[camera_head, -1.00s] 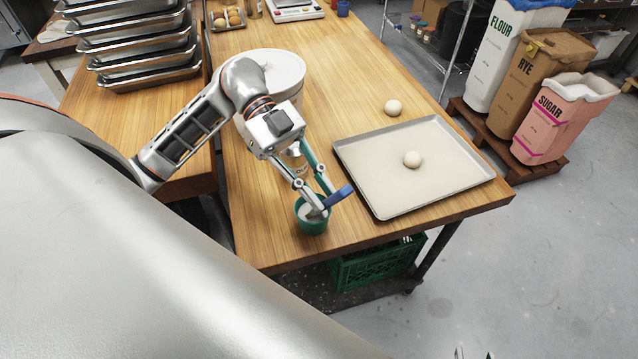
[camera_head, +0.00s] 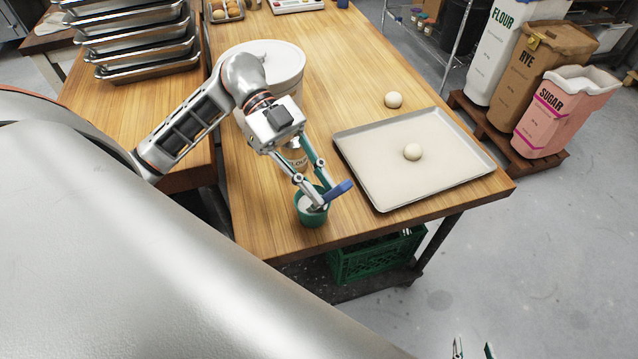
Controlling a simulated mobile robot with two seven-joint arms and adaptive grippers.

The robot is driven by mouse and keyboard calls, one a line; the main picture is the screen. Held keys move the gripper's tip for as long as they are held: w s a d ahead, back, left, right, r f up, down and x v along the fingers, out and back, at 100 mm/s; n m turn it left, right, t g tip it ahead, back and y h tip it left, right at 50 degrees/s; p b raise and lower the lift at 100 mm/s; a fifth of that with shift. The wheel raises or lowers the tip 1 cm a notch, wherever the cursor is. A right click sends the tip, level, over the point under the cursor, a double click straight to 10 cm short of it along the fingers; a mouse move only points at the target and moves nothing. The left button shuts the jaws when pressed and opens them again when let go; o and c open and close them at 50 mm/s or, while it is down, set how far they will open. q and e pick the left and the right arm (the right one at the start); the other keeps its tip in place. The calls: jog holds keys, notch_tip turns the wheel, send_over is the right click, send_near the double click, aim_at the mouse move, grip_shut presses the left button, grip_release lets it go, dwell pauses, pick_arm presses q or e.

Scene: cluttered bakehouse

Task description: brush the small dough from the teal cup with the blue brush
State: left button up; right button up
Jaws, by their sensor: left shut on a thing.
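My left gripper (camera_head: 324,203) is shut on the blue brush (camera_head: 339,190), whose blue handle sticks out to the right. The brush's lower end is at the mouth of the teal cup (camera_head: 313,219), which stands upright near the table's front edge; I cannot tell how deep the bristles are. The cup holds something pale. One round, pale dough ball (camera_head: 412,152) lies on the baking tray (camera_head: 375,190). Another dough ball (camera_head: 393,100) lies on the table behind the tray. My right gripper (camera_head: 473,350) shows only its tips, apart, at the bottom edge.
A large white tub (camera_head: 278,60) and a jar labelled as flour (camera_head: 296,155) stand behind my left gripper. Stacked metal trays (camera_head: 145,70) are at the left. A green crate (camera_head: 375,258) is under the table (camera_head: 340,95). Bare wood lies between tub and tray.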

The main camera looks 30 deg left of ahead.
pick_arm(q)
jog(key=shift+r, duration=0.1)
notch_tip(320, 180, up, 3)
jog(key=p, duration=0.2)
jog(key=shift+p, duration=0.3)
jog(key=shift+r, duration=1.3)
notch_tip(320, 180, up, 3)
jog(key=shift+f, duration=0.15)
